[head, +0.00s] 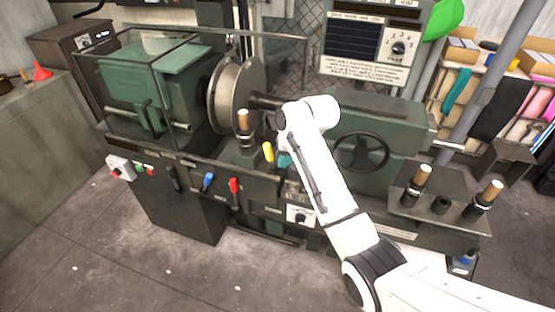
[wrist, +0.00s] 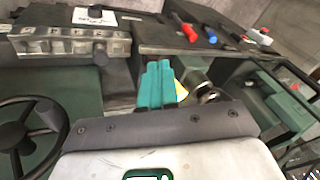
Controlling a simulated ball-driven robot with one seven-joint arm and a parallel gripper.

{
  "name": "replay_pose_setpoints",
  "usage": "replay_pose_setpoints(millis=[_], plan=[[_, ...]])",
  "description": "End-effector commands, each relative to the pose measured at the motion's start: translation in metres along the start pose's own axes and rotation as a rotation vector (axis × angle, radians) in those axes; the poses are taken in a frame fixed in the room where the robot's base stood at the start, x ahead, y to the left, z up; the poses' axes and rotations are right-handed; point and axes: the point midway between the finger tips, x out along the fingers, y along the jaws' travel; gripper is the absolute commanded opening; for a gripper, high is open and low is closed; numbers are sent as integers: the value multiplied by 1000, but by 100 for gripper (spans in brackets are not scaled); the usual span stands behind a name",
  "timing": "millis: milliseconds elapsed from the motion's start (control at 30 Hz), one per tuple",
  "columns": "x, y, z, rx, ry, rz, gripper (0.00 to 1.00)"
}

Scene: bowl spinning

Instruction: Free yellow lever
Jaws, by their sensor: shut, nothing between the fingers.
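The yellow lever (head: 268,152) stands up from the front of the green lathe in the head view, just left of my gripper (head: 284,160). Its lower part is dark and thin. In the wrist view my teal fingers (wrist: 155,86) are shut together and hold nothing. A small yellow piece, likely the lever (wrist: 181,91), shows right beside the fingers and is mostly hidden behind them. I cannot tell whether the fingers touch it.
A blue lever (head: 208,181) and a red lever (head: 234,186) hang on the lathe's front. A round metal chuck (head: 236,94) is left of my arm. A black handwheel (head: 361,152) is to the right. Wooden-handled tools (head: 423,176) stand on the right ledge. Open floor lies in front.

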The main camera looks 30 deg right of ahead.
Motion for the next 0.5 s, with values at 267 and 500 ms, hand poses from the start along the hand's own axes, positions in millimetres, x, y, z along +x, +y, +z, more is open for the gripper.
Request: replay_pose_setpoints(millis=[267,500], plan=[[-19,37,1,644,241,-311,0],[-37,49,1,851,295,-434,0]])
